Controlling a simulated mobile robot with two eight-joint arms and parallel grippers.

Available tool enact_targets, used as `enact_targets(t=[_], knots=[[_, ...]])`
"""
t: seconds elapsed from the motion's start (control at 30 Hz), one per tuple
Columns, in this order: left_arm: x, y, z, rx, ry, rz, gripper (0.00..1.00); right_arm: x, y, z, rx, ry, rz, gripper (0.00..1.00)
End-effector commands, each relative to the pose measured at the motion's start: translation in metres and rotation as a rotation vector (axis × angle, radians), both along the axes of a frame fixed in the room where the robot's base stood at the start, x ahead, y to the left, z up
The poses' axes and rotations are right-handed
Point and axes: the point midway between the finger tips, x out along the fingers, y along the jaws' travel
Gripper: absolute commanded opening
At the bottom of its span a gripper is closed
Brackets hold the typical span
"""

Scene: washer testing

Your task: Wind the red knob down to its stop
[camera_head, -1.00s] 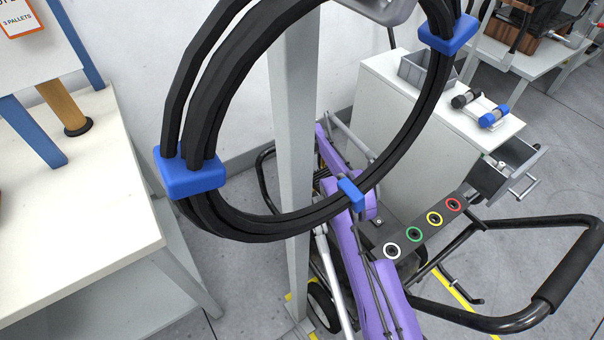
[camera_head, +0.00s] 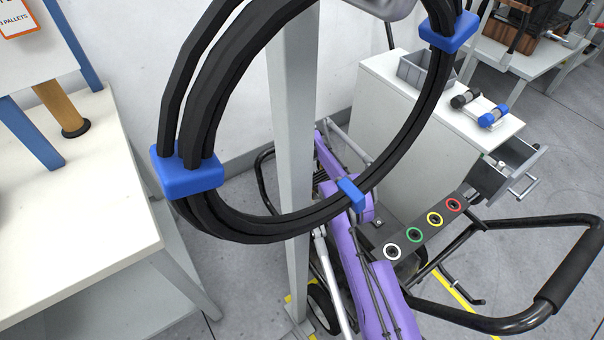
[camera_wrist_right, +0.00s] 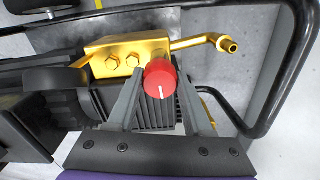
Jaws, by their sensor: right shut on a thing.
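The red knob (camera_wrist_right: 160,80) with a white pointer line is in the right wrist view, on the front of a brass pump block (camera_wrist_right: 112,56). My right gripper (camera_wrist_right: 160,77) has one finger on each side of the knob and is shut on it. The pointer line runs towards the bottom of the picture. In the head view my purple right arm reaches down behind the hanging hose; the knob and the right gripper cannot be made out there. My left gripper is in neither current view.
A coiled black hose (camera_head: 291,228) with blue clips hangs close in front of the head camera on a grey post (camera_head: 289,120). A black-framed washer with coloured nozzle rings (camera_head: 415,235) stands right of it. A white table (camera_head: 90,220) is at left, a cabinet (camera_head: 385,110) behind.

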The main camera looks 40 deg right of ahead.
Motion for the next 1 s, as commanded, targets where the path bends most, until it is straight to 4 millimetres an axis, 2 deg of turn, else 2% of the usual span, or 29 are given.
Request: enact_targets(t=[0.27, 0.47, 1.0], knots=[[0.0, 0.0, -0.001, 0.0, 0.0, 0.0, 0.5, 0.0, 0.0, 0.0, 0.0, 0.0, 0.023, 0.0], [0.001, 0.0, -0.005, 0.0, 0.001, 0.0, 0.5, 0.0, 0.0, -0.001, 0.0, 0.0, 0.112, 0.0], [0.003, 0.0, -0.017, 0.0, 0.004, 0.0, 0.5, 0.0, 0.0, -0.001, 0.0, 0.0, 0.593, 0.0]])
